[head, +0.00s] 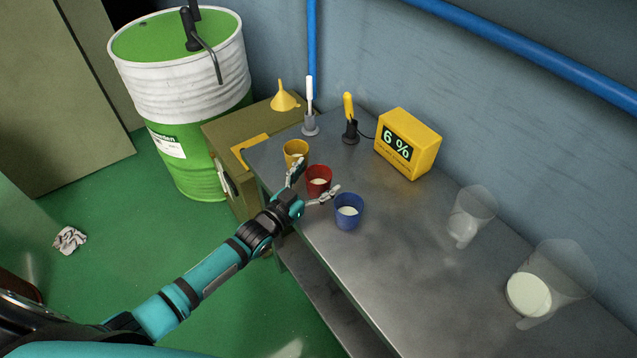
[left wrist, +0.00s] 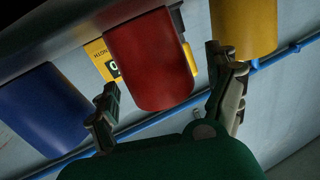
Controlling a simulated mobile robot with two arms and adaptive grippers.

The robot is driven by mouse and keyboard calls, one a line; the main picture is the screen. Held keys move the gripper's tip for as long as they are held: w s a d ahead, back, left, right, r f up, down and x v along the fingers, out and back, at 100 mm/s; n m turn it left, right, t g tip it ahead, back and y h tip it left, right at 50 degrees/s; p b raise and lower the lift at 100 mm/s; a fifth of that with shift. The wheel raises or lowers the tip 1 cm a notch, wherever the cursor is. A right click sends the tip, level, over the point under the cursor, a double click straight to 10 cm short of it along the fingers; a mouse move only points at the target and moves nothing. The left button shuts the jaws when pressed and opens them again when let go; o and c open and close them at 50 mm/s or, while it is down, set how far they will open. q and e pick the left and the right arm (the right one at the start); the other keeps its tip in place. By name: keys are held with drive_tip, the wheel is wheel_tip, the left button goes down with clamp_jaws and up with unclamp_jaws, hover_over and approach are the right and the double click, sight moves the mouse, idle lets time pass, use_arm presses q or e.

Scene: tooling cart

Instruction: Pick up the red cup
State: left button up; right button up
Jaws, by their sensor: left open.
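The red cup (head: 319,178) stands upright on the metal cart top (head: 410,270), with something pale inside. It stands between a yellow cup (head: 296,151) and a blue cup (head: 348,214). My left gripper (head: 316,184) is open at the near side of the red cup, its fingers spread to either side. In the left wrist view the red cup (left wrist: 150,60) is ahead between the open fingertips (left wrist: 163,88); contact cannot be told. The blue cup (left wrist: 45,110) is beyond one finger, and the yellow cup (left wrist: 245,28) is close behind the other. My right gripper is out of view.
A yellow display box (head: 408,144) reading 6 % and two upright tools, one white-handled (head: 309,104) and one yellow-handled (head: 349,116), stand behind the cups. Clear containers (head: 472,214) stand at right. A green-white drum (head: 185,90) and a box with a yellow funnel (head: 284,97) are at left.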

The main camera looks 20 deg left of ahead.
sight(316, 171)
use_arm(q)
drive_tip(key=c, duration=1.3)
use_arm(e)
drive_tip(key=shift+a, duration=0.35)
use_arm(q)
drive_tip(key=shift+r, duration=0.2)
drive_tip(key=shift+r, duration=1.4)
drive_tip(key=shift+r+b+v, duration=0.3)
drive_tip(key=shift+v, duration=2.35)
drive_tip(key=shift+r+b+v, duration=0.25)
drive_tip(key=shift+b+v, duration=0.05)
drive_tip(key=shift+v, duration=2.35)
drive_tip(key=shift+r+b+v, duration=0.3)
drive_tip(key=shift+v, duration=2.35)
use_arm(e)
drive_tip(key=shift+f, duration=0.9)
use_arm(q)
drive_tip(key=shift+a, duration=0.2)
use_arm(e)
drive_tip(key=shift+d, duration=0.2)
